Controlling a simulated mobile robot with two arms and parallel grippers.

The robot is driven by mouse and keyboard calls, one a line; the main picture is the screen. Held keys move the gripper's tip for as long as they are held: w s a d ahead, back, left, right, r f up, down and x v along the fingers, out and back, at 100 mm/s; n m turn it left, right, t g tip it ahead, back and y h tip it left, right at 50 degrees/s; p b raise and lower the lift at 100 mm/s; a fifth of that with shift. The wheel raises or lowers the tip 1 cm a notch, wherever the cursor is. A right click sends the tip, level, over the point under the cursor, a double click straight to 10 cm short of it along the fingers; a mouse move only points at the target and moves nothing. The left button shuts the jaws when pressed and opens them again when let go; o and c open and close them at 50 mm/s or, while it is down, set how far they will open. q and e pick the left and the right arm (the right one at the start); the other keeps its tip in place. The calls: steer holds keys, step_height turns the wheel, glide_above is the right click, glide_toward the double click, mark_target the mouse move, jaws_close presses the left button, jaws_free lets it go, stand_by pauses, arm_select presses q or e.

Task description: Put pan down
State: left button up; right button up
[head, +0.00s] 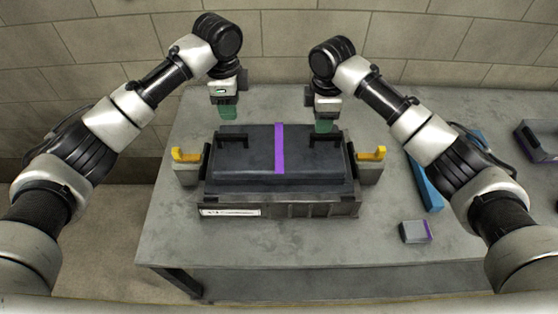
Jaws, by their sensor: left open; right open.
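The pan (248,168) is a dark, wide, box-like part with a purple stripe across it and two black handles on top. It sits level on a dark grey base (310,210) with a white label, on the table. My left gripper (226,112) is open above the pan's left handle (233,140). My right gripper (323,125) is open just above the right handle (322,141). Both hands point down with green fingertips. Whether either fingertip touches a handle is hard to tell.
Yellow-topped clamps stand at the left (187,160) and right (371,160) of the base. A small grey box (416,232) lies at the front right. A blue part (428,187) and a dark bin (540,143) are farther right. The grey table (190,240) is bare at front left.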

step_height(320, 180, up, 4)
steer(key=shift+f, duration=0.15)
stand_by(0.5)
